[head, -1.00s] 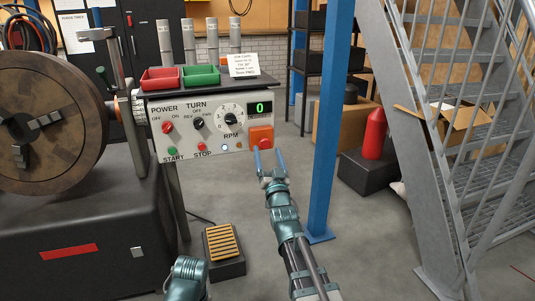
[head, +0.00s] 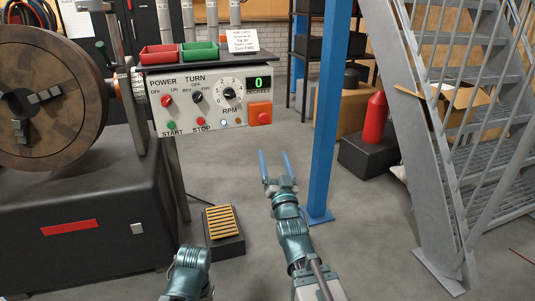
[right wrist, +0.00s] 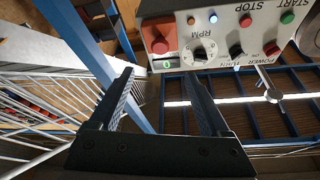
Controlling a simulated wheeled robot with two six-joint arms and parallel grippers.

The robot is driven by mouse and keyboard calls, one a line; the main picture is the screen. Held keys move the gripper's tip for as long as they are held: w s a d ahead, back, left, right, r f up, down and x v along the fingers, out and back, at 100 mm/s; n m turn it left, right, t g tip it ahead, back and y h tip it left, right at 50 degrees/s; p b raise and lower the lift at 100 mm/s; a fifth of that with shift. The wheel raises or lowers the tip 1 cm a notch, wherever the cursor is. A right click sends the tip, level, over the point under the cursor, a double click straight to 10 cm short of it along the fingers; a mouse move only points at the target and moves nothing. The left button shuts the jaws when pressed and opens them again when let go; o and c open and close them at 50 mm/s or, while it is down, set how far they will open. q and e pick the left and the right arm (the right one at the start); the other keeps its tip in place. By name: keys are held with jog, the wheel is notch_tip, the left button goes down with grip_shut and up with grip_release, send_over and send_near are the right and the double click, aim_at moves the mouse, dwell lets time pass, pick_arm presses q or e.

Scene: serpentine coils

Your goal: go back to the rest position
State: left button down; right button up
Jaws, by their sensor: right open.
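My right gripper (head: 275,165) is open and empty in the head view, with two blue fingers pointing up the picture. It is below and a little right of the control panel (head: 203,140), apart from it. In the right wrist view its two dark fingers (right wrist: 160,95) are spread with nothing between them, and the panel (right wrist: 235,50) shows upside down at the top. Part of my left arm (head: 186,272) shows at the bottom of the head view, but its gripper is not seen.
A blue post (head: 327,110) stands close to the right of my right gripper. A metal staircase (head: 450,130) is farther right. The lathe chuck (head: 50,100) is at the left. A foot pedal (head: 223,225) lies on the floor. A red cylinder (head: 375,118) stands on a dark block.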

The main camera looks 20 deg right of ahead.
jog(key=s+a+f+n+g+y+p, duration=0.1)
jog(key=s+a+f+n+g+p, duration=0.1)
jog(key=a+f+g+p, duration=0.35)
jog(key=s+a+f+n+g+y+p, duration=0.2)
jog(key=s+a+f+n+g, duration=0.1)
jog(key=a+f+g, duration=0.55)
jog(key=s+a+f+n+g+h+p, duration=0.15)
jog(key=s+g, duration=0.25)
jog(key=s, duration=0.5)
jog(key=s+f+n+g+h+p, duration=0.1)
jog(key=s+f+n+g+p, duration=0.3)
jog(key=s, duration=0.6)
notch_tip(320, 180, up, 39)
jog(key=m+p, duration=0.2)
jog(key=p, duration=3.4)
jog(key=shift+w+d+m, duration=0.2)
jog(key=shift+m, duration=0.15)
jog(key=shift+r, duration=0.1)
